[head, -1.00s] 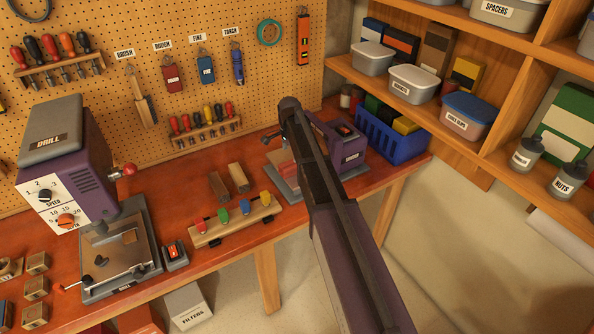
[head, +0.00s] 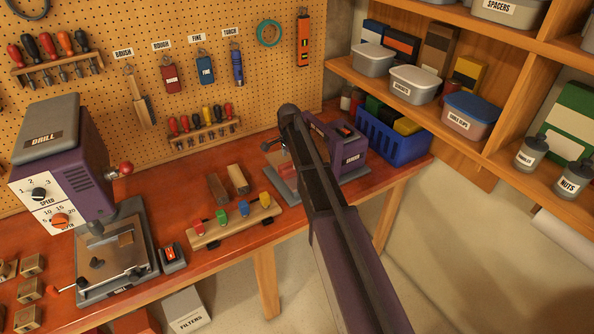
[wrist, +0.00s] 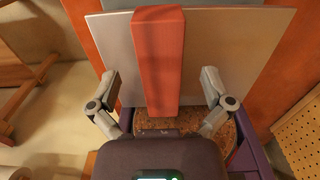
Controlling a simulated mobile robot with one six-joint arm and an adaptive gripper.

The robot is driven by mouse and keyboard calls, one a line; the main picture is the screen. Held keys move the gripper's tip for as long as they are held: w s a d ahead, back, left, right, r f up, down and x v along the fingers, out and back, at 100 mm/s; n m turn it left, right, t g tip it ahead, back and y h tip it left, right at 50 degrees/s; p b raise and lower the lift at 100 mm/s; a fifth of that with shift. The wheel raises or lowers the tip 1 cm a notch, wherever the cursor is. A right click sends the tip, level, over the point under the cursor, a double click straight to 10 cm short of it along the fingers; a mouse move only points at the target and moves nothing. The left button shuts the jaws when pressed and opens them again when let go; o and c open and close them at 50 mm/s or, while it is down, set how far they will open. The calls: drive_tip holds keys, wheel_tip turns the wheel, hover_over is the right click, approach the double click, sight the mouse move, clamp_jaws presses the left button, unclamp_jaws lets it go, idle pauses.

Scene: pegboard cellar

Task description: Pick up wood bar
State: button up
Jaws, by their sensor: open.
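A plain red-orange bar (wrist: 157,60) lies on a flat grey plate (wrist: 233,45) in the wrist view. Whether it is wood I cannot tell. It shows partly in the head view (head: 287,170), on the purple sander at the bench's right end, beside my arm. My gripper (wrist: 159,78) is open, one finger on each side of the bar, with gaps on both sides. In the head view my arm hides most of the gripper. Two brown wood bars, one darker (head: 219,187) and one lighter (head: 238,179), lie on the bench left of the sander.
A rack with coloured knobs (head: 235,222) sits at the bench's front edge. The purple drill (head: 62,160) stands at the left. A blue crate (head: 392,143) is right of the sander (head: 340,145). Pegboard (head: 110,85) rises behind, and shelves (head: 470,160) stand at the right.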

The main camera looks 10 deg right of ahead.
drive_tip(key=shift+f+b, duration=1.4)
drive_tip(key=shift+f, duration=0.35)
drive_tip(key=c, duration=1.3)
drive_tip(key=shift+r, duration=0.2)
wheel_tip(320, 180, up, 3)
drive_tip(key=p, duration=0.3)
drive_tip(key=shift+r+p, duration=0.2)
drive_tip(key=shift+p, duration=0.2)
drive_tip(key=s, duration=0.5)
drive_tip(key=s+r, duration=0.1)
drive_tip(key=s, duration=0.4)
drive_tip(key=s+p, duration=0.1)
drive_tip(key=s, duration=0.5)
drive_tip(key=shift+r, duration=0.15)
wheel_tip(320, 180, up, 2)
drive_tip(key=p, duration=0.2)
hover_over(290, 165)
drive_tip(key=a, duration=0.1)
drive_tip(key=shift+s+r, duration=0.1)
drive_tip(key=shift+s, duration=0.1)
